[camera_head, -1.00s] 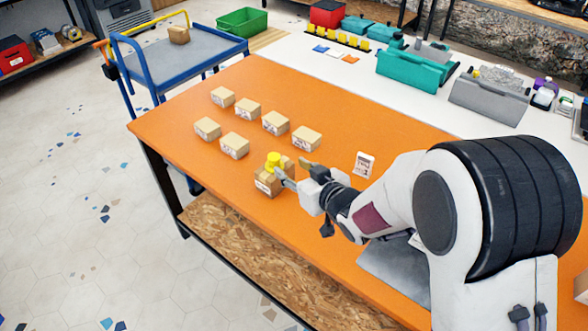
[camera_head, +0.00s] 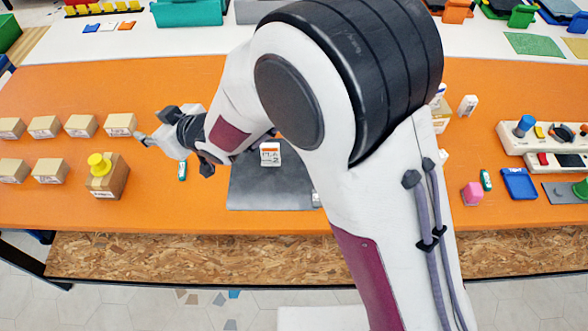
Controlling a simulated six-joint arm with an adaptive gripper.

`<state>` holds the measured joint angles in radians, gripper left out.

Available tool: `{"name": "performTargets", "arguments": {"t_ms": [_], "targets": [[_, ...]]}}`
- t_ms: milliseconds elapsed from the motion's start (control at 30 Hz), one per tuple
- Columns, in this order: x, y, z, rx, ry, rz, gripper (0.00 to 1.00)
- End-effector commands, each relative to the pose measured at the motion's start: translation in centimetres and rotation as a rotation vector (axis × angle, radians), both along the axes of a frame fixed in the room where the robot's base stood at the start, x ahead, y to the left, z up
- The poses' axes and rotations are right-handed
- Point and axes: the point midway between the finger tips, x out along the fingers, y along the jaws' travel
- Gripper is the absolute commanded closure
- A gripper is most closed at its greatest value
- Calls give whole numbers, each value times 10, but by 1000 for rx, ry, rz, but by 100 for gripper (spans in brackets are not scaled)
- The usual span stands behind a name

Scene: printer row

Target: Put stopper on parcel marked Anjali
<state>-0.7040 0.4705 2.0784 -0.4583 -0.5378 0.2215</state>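A yellow stopper (camera_head: 98,163) sits upright on top of a brown parcel (camera_head: 117,181) in the front row at left. This parcel looks bigger than the others, and the name on its label is too small to read. Other cardboard parcels stand in two rows: the back row ends with a parcel (camera_head: 120,124) near my gripper, and a parcel (camera_head: 49,172) stands left of the stopper's one. My gripper (camera_head: 143,137) is up and right of the stopper, apart from it, with nothing seen in it. Its fingers show small and edge-on, so their opening is unclear.
The orange table (camera_head: 60,213) is bare along its front edge. A dark grey mat (camera_head: 245,190) with a white-and-orange card (camera_head: 270,155) lies right of my gripper. Coloured items, including a pink block (camera_head: 473,193) and a blue tray (camera_head: 519,184), stand at right.

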Motion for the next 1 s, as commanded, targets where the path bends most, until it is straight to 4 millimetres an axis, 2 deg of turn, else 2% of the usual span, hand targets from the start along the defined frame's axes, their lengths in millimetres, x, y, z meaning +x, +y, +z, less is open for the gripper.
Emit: {"name": "performTargets", "arguments": {"t_ms": [33, 200, 467, 767, 1000], "targets": [[9, -17, 11, -11, -3, -37, 62], [26, -73, 35, -64, 9, -149, 62], [34, -160, 67, -132, 46, -314, 62], [17, -257, 95, -195, 116, -493, 62], [-15, -326, 110, -229, 187, -621, 62]]}}
